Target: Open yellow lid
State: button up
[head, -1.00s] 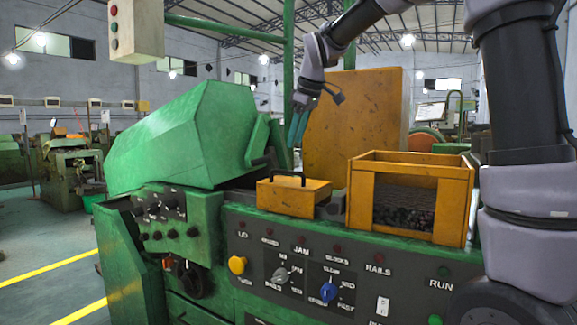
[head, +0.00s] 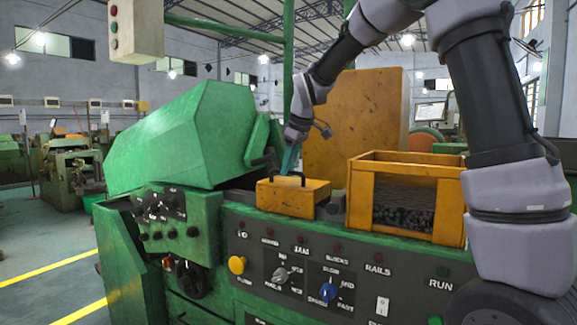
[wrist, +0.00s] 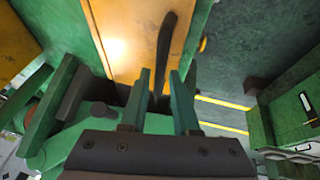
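The yellow lid (head: 300,200) is a small worn yellow box-like cover with a black bar handle (head: 279,183) on top. It sits down on the green machine. My gripper (head: 289,168) points down with its green fingers just above or at the handle. In the wrist view my gripper (wrist: 159,74) is open. The dark handle (wrist: 166,40) runs lengthwise between the two fingertips, over the yellow lid (wrist: 128,40). I cannot tell whether the fingers touch the handle.
An open yellow bin (head: 448,200) with dark small parts stands right of the lid. A tall yellow panel (head: 350,120) rises behind it. A green hood (head: 185,135) stands at left. The control panel (head: 350,270) with knobs and buttons is in front.

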grip_shut()
dwell(1.2)
